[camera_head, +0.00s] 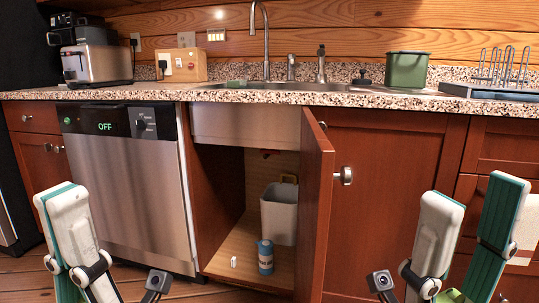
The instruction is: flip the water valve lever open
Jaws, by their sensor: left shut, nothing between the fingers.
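The cabinet under the sink stands open. Inside on its back wall is a small dark fitting (265,154), and a brass-coloured piece (290,178) shows above a white bin. Either could belong to the water valve, but both are too small to tell, and no lever can be made out. My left gripper (66,192) is shut and empty at the lower left, in front of the dishwasher. My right gripper (478,190) is open and empty at the lower right, in front of the closed cabinets. Both are apart from the cabinet opening.
The open cabinet door (314,210) juts forward on the opening's right side. A white bin (278,215), a blue can (265,257) and a small white item (234,262) stand on the cabinet floor. A dishwasher (130,190) is to the left. The countertop (350,97) runs above.

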